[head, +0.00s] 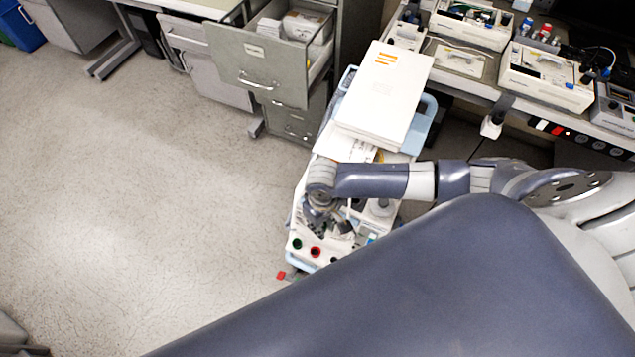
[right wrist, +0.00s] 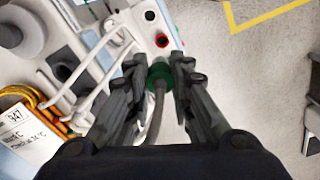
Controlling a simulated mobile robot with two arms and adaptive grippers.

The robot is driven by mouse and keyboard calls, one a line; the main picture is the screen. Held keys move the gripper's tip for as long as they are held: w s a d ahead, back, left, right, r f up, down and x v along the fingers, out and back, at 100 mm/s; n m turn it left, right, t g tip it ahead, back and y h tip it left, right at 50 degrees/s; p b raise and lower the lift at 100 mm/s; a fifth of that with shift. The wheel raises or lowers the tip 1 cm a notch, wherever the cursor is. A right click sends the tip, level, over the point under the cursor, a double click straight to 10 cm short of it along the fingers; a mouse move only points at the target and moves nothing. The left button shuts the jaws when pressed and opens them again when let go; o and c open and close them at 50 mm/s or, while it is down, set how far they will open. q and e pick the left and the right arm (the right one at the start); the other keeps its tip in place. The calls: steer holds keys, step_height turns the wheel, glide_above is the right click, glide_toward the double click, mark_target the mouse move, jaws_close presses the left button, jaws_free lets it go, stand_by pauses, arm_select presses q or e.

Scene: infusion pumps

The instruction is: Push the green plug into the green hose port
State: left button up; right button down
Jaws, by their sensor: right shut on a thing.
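My right gripper (head: 340,230) is over the top of the white cart unit in the head view. In the right wrist view, its two dark fingers (right wrist: 160,82) are shut on the green plug (right wrist: 160,72), with a grey hose (right wrist: 155,115) running back from it toward the camera. In the head view, the green hose port (head: 297,243) shows at the unit's front edge, left of the gripper. In the wrist view I cannot tell the port from the plug, and I cannot see whether they touch. My left gripper is not in view.
A red port (head: 315,251) sits beside the green one; it also shows in the wrist view (right wrist: 162,40). A white box (head: 385,90) lies on the cart behind my arm. An open drawer cabinet (head: 260,65) stands behind. The floor at left is clear.

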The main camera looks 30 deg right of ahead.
steer(key=w+a+b, duration=0.5)
steer(key=w+b, duration=0.3)
steer(key=shift+s+a+f+b, duration=0.1)
steer(key=shift+f+b, duration=2.45)
steer(key=shift+f, duration=2.65)
steer(key=shift+a+f+b, duration=0.1)
steer(key=shift+f+b, duration=2.45)
steer(key=shift+f, duration=2.65)
steer(key=shift+f+b, duration=0.85)
steer(key=shift+f, duration=0.75)
steer(key=c, duration=1.3)
jaws_free()
steer(key=shift+c, duration=0.2)
steer(key=shift+r, duration=0.15)
step_height(320, 180, up, 12)
